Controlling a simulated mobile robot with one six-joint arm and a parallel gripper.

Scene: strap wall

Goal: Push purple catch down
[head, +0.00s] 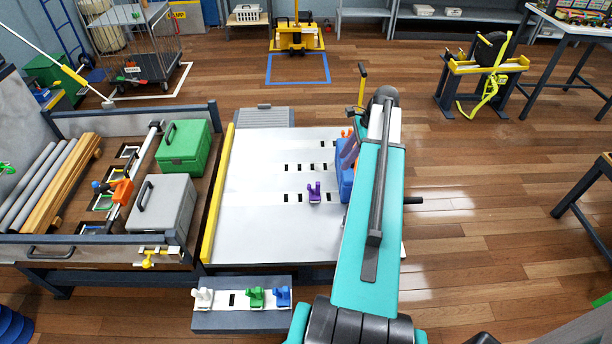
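The purple catch (315,193) stands on the pale panel (262,225) in the head view, by the lower row of dark slots. It looks upright, with its fork-like top showing. My teal arm reaches from the bottom of the view up past the panel's right side. Its far end is folded over and hides what lies beneath it. I cannot make out my gripper; it seems hidden behind the arm. Nothing is seen touching the purple catch.
A blue box-like thing (345,183) sits right of the catch, partly behind my arm. White (203,297), green (256,296) and blue (283,295) catches stand on a front strip. A yellow rail (218,195) edges the panel's left. The panel's left half is clear.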

